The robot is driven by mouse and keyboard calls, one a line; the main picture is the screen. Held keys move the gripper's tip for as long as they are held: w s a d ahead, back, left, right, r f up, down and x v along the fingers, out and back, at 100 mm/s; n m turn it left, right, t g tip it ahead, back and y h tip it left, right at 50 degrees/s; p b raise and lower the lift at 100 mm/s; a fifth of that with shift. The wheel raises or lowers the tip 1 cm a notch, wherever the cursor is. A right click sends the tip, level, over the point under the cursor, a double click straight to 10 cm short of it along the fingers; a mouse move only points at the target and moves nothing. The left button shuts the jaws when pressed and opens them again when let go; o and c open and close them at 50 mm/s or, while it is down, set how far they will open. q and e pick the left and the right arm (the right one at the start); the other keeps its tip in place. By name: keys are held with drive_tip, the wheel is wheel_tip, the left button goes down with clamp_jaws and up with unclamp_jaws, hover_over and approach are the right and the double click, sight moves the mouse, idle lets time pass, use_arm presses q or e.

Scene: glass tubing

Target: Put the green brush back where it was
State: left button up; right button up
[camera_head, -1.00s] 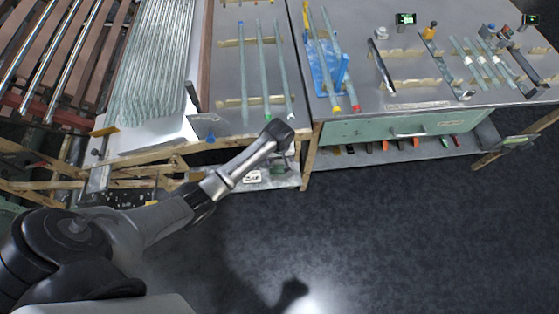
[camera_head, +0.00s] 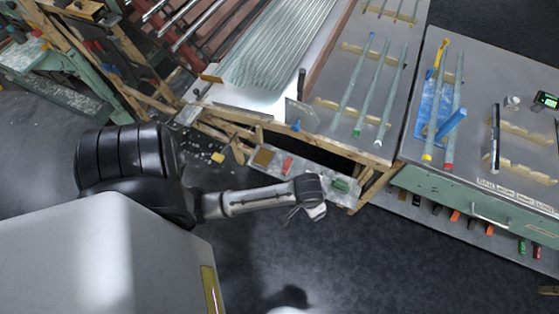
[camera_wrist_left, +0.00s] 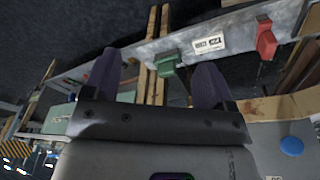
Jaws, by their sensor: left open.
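A green object (camera_head: 341,185), which looks like the green brush, is on the low shelf under the left table in the head view. In the left wrist view the green brush (camera_wrist_left: 166,62) shows at the shelf's edge, between my fingers in the picture and beyond them. My left gripper (camera_head: 316,211) is just in front of the low shelf, left of the brush. In the wrist view my left gripper (camera_wrist_left: 158,78) has its two fingers apart with nothing between them. My right gripper is in neither view.
A red object (camera_head: 288,165) is farther left on the low shelf (camera_head: 314,178); it also shows in the wrist view (camera_wrist_left: 266,40). Wooden table legs (camera_head: 378,187) stand close right of my gripper. The tabletop holds glass tubes (camera_head: 374,92). The dark floor in front is clear.

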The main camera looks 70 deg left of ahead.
use_arm(q)
drive_tip(key=s+d+r+m+t, duration=0.1)
drive_tip(key=s+r+m, duration=0.3)
drive_tip(key=s+r, duration=0.4)
drive_tip(key=s+d, duration=0.1)
drive_tip(key=s, duration=0.2)
drive_tip(key=shift+t, duration=0.3)
drive_tip(key=shift+s+a, duration=0.1)
drive_tip(key=shift+s, duration=0.05)
idle(0.6)
